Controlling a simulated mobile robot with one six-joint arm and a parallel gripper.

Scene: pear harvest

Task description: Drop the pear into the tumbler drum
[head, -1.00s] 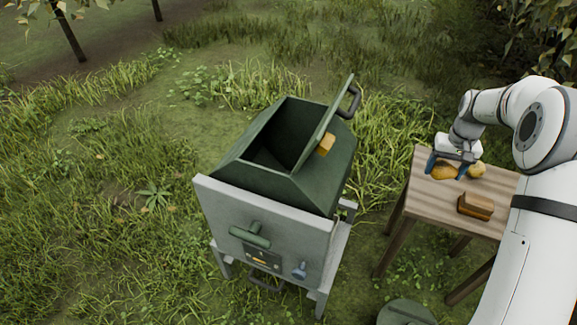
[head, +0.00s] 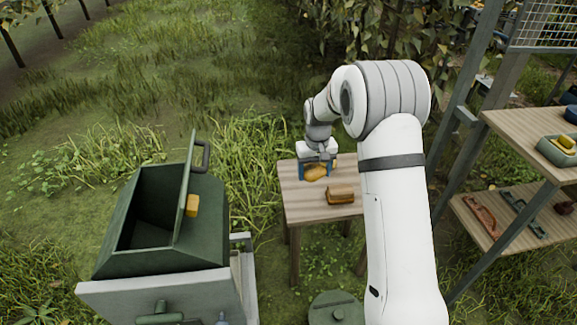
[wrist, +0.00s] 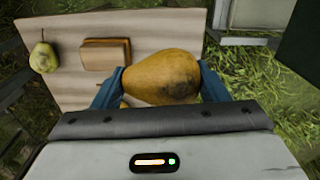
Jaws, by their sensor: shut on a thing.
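My gripper (head: 316,172) is over the small wooden table, its blue fingers on either side of a yellow-orange pear (head: 315,173). In the wrist view the pear (wrist: 162,77) fills the space between the fingers, with a brownish patch on its right end. I cannot tell whether it touches the tabletop. The green tumbler drum (head: 215,225) stands left of the table on a grey frame. Its top opening shows dark inside, and its lid (head: 184,190) stands raised at the opening's right side, with a black handle and an orange block on it.
The wooden table (head: 296,205) also bears a brown block (head: 340,194) and a yellow-green pear (wrist: 43,57). A shelf rack (head: 515,125) with trays and tools stands at the right. A round green lidded thing (head: 336,308) is in front of the table. Grass lies between drum and table.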

